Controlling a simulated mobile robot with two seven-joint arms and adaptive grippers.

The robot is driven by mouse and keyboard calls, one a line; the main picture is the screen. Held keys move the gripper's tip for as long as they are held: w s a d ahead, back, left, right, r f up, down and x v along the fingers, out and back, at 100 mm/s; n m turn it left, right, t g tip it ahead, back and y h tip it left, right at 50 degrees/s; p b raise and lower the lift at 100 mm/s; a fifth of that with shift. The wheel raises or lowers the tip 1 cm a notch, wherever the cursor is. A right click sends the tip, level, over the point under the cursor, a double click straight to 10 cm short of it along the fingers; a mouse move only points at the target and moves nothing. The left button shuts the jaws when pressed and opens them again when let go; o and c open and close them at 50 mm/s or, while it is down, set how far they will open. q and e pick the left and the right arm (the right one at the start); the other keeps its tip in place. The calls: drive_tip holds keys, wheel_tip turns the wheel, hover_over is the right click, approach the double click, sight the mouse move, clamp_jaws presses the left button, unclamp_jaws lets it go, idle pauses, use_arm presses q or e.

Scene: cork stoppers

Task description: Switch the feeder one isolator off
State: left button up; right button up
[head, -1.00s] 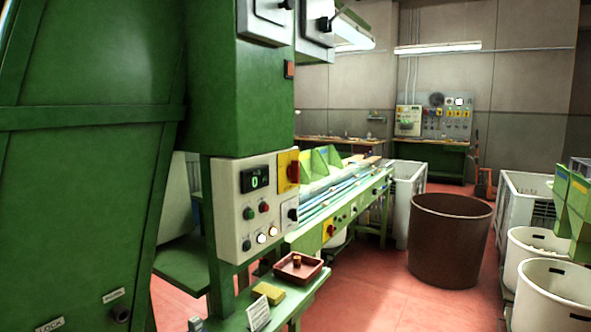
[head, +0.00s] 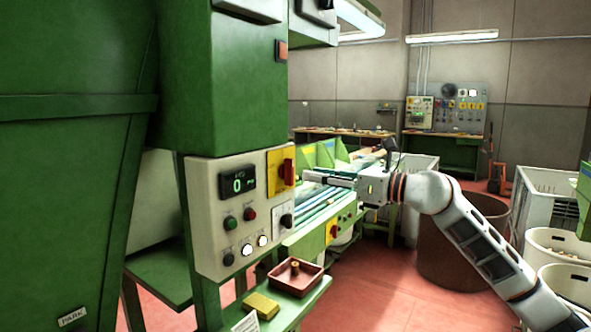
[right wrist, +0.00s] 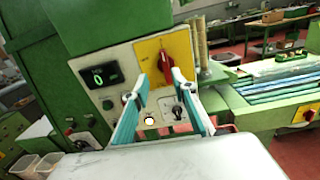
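A red rotary handle (head: 287,172) on a yellow plate (head: 274,172) sits at the upper right of the grey control panel (head: 208,225). The handle looks upright. It also shows in the right wrist view (right wrist: 164,62), just beyond and between my fingertips. I cannot read which feeder its label names. My right gripper (head: 308,178) comes in from the right, level with the handle, fingers pointing left. In the right wrist view its two fingers (right wrist: 160,78) are apart with nothing between them; they look short of touching the handle. My left gripper is not in view.
The panel also bears a lit display (head: 238,183), several buttons and a black selector (head: 286,221). A second red-on-yellow switch (head: 333,231) is on the conveyor bench. A red-brown tray (head: 296,279) and yellow block (head: 261,305) lie below. A brown bin (head: 440,262) stands behind my arm.

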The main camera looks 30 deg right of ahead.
sight(293, 166)
drive_tip(key=shift+h, duration=0.3)
drive_tip(key=w+p, duration=0.1)
drive_tip(key=w, duration=0.1)
drive_tip(key=w+a+r, duration=0.1)
drive_tip(key=w, duration=0.1)
drive_tip(key=w+p, duration=0.1)
drive_tip(key=w, duration=0.1)
drive_tip(key=shift+w+a+r+p, duration=0.2)
drive_tip(key=shift+a+p, duration=0.1)
drive_tip(key=shift+p, duration=0.05)
drive_tip(key=shift+w+a+f, duration=0.1)
drive_tip(key=shift+w+a, duration=0.1)
drive_tip(key=shift+w, duration=0.2)
clamp_jaws()
